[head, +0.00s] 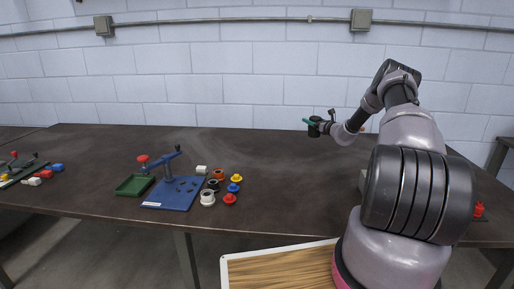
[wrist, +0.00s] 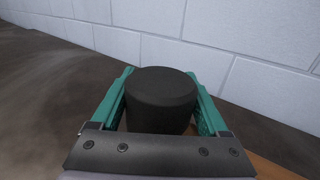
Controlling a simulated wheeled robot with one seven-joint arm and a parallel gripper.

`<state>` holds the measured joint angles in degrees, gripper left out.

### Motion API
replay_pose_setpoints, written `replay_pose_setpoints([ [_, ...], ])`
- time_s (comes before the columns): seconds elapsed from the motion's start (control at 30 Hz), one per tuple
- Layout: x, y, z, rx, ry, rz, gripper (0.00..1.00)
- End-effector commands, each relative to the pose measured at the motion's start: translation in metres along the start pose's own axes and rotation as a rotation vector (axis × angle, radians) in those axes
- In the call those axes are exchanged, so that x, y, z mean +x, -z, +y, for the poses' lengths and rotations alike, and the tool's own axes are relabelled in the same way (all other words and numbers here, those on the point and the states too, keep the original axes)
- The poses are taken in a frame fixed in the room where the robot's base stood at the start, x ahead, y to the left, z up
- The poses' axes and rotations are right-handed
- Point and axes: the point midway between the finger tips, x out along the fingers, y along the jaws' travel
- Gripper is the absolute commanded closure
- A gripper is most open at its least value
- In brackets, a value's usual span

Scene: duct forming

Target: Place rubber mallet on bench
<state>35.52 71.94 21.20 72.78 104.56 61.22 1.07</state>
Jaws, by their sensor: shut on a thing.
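The rubber mallet shows as a black, rounded cylindrical head (wrist: 160,95) between the two green fingers of my gripper (wrist: 159,76) in the wrist view. My gripper is shut on it. In the head view my gripper (head: 311,124) is over the far part of the bench, right of centre, with the dark mallet head (head: 314,131) at its fingers. The mallet's handle cannot be made out clearly. The bench (head: 290,180) has a dark brown top. Whether the mallet touches the bench top cannot be told.
A blue fixture (head: 182,196) with a red-knobbed lever, a green tray (head: 134,186) and several coloured flanged parts (head: 231,199) stand on the bench left of centre. A block wall (head: 220,90) is behind. The middle of the bench is clear. A wooden surface (head: 275,270) lies in front.

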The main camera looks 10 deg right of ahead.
Motion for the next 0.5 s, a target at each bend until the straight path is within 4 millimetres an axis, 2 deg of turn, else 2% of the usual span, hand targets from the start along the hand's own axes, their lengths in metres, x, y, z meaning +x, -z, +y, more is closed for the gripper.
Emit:
replay_pose_setpoints([
  [0.07,0.000,0.005,0.000,0.001,0.000,-0.002,1.00],
  [0.3,0.000,0.047,0.001,0.001,0.000,-0.001,1.00],
  [0.5,0.001,0.064,0.001,0.000,-0.001,-0.002,1.00],
])
